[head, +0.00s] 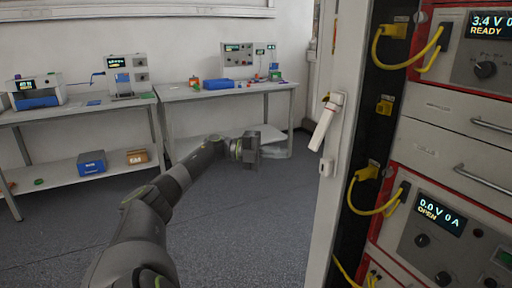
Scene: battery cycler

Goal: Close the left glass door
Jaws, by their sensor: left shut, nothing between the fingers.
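A pale upright frame (349,100) with a white handle (326,122) stands right of centre, at the left edge of the open cabinet. The handle sticks out to the left and is tilted. I take this frame to be the left glass door seen nearly edge-on; no glass pane can be made out. My left gripper (252,158) is shut and empty, out over the floor to the left of the handle and apart from it. My right gripper is not in view.
The cabinet's red-edged units (435,215) with yellow cables (383,208) are exposed at the right. Two grey benches with instruments stand along the back wall, with a blue box (92,163) on a lower shelf. The grey floor (250,220) between is clear.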

